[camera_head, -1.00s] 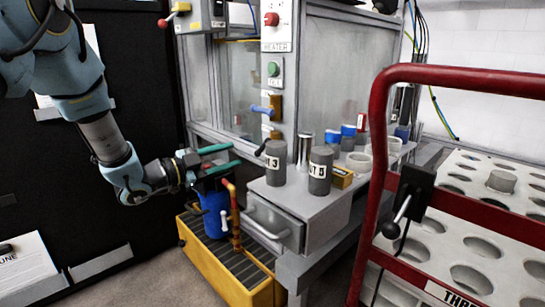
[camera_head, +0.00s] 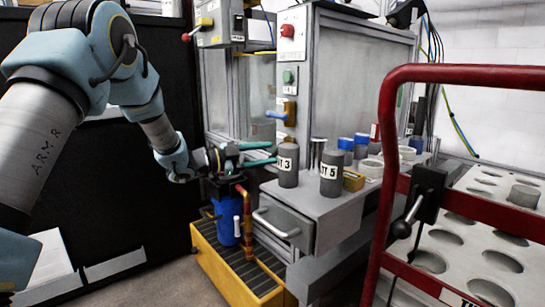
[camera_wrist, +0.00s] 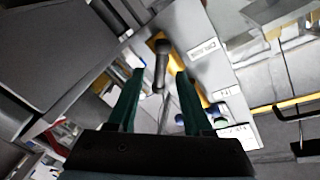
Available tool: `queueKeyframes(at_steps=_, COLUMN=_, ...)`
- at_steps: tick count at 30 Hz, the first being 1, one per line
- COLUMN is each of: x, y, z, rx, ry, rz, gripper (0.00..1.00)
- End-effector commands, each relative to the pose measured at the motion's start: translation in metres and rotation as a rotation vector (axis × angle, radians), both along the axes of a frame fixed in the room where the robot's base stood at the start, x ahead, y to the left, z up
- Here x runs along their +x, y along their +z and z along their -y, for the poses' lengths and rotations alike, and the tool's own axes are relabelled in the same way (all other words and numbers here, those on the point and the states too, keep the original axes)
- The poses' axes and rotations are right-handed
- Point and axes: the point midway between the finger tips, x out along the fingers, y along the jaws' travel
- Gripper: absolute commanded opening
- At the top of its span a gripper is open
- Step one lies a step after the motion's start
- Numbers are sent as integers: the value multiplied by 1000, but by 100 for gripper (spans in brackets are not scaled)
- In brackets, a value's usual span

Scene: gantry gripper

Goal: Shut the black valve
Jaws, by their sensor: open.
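The black valve's lever (camera_wrist: 161,62), with a rounded end, shows in the wrist view in front of a yellow body on the grey panel. My gripper (camera_wrist: 159,76) has two green fingers, open and empty. In the wrist view the lever appears between the fingertips; I cannot tell whether they are around it or still short of it. In the head view my gripper (camera_head: 274,153) reaches in from the left, its fingertips beside the grey jar marked 3 (camera_head: 288,168). The black lever is not clearly visible there.
A blue-handled valve (camera_head: 277,115) is above on the panel, below a green button (camera_head: 288,77). A grey jar marked 5 (camera_head: 331,174) stands on the bench. A blue canister (camera_head: 226,218) in a yellow tray is below. A red cart rail (camera_head: 384,180) is at right.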

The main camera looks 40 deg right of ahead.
Motion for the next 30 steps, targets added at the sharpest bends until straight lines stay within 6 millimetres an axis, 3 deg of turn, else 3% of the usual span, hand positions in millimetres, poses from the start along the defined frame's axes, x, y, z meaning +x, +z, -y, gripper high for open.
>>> queueKeyframes(at_steps=6, x=-6, y=0, z=19, rx=-1, ry=0, rz=2, gripper=50)
queueKeyframes(at_steps=16, x=-7, y=0, z=21, rx=0, ry=0, rz=1, gripper=49)
queueKeyframes(at_steps=30, x=-7, y=0, z=21, rx=0, ry=0, rz=1, gripper=0)
